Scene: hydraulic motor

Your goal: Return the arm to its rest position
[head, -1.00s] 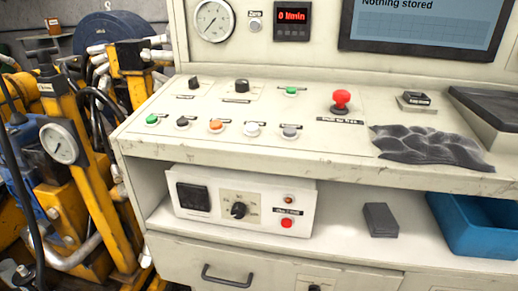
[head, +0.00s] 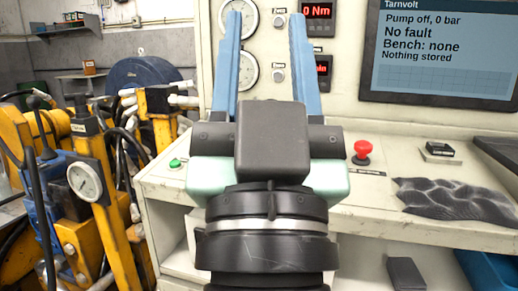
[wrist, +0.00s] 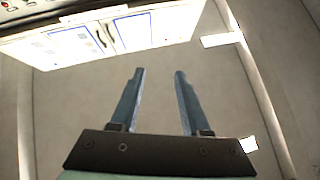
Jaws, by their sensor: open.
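My gripper (head: 268,25) stands upright in the middle of the head view, in front of the bench panel. Its two blue fingers are spread apart with nothing between them. In the wrist view my gripper (wrist: 157,75) is also open and empty, with a plain grey-brown surface beyond the fingertips. My gripper and wrist hide the left part of the console's sloping desk and much of the shelf below it.
The cream test bench (head: 375,209) carries a red mushroom button (head: 362,150), a crumpled dark cloth (head: 455,200) and a screen (head: 440,48). A dark block (head: 405,273) and blue bin (head: 486,270) sit below. Yellow machinery with a gauge (head: 85,181) stands left.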

